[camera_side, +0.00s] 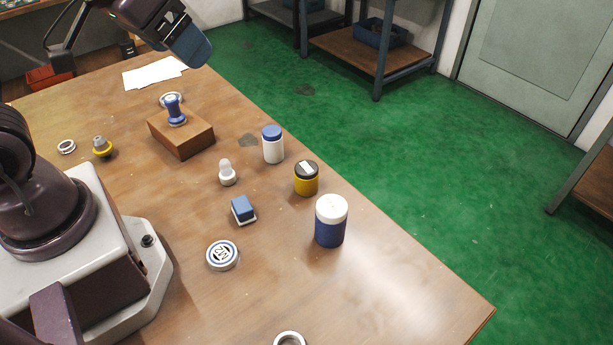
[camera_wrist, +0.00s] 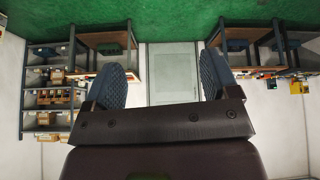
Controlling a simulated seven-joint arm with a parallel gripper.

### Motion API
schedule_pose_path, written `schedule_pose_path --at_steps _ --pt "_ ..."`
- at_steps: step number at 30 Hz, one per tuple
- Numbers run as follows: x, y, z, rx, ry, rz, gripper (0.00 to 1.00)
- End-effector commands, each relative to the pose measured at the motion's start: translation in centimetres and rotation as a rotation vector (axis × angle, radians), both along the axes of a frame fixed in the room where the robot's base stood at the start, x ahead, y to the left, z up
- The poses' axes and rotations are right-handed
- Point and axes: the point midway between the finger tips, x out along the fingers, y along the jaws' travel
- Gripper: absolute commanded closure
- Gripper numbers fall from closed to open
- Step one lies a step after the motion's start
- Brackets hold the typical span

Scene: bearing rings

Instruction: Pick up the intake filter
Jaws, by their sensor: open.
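I cannot tell for sure which thing is the intake filter. Two small fittings could fit the name: a white one with a pale knobbed top (camera_side: 228,173) standing mid-table, and a yellow one with a grey top (camera_side: 102,147) at the left near my base. My gripper (camera_side: 193,52) is raised at the top of the side view, over the table's far end and well away from both. In the wrist view its two blue fingers (camera_wrist: 162,65) stand wide apart with nothing between them. That view faces the room, so no tabletop things show there.
A wooden block (camera_side: 182,140) bears a blue spool-like piece (camera_side: 174,108). A blue-lidded white jar (camera_side: 273,148), a yellow jar (camera_side: 306,180), a blue jar with white lid (camera_side: 331,225), a blue block (camera_side: 242,208) and a labelled disc (camera_side: 222,255) stand around.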

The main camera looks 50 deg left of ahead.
Motion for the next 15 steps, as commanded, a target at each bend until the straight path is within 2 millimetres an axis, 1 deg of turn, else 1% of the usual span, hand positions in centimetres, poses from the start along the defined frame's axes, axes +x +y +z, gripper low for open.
schedule_pose_path --at_steps 1,3,5,6,8,9,12,15 --pt "1.7 -0.1 -1.4 -0.030 -0.001 0.063 0.19" --pt "4.1 -0.4 -3.1 -0.091 -0.026 0.157 0.19" --pt "6.0 -0.8 -4.8 -0.154 -0.048 0.236 0.19" --pt "7.2 -1.0 -5.9 -0.203 -0.061 0.289 0.19" --pt "8.8 -1.4 -7.7 -0.283 -0.081 0.369 0.19" --pt "9.7 -1.7 -9.0 -0.341 -0.092 0.421 0.19" --pt "11.7 -2.6 -12.0 -0.506 -0.116 0.562 0.19" --pt "13.2 -3.5 -14.9 -0.692 -0.130 0.714 0.19"
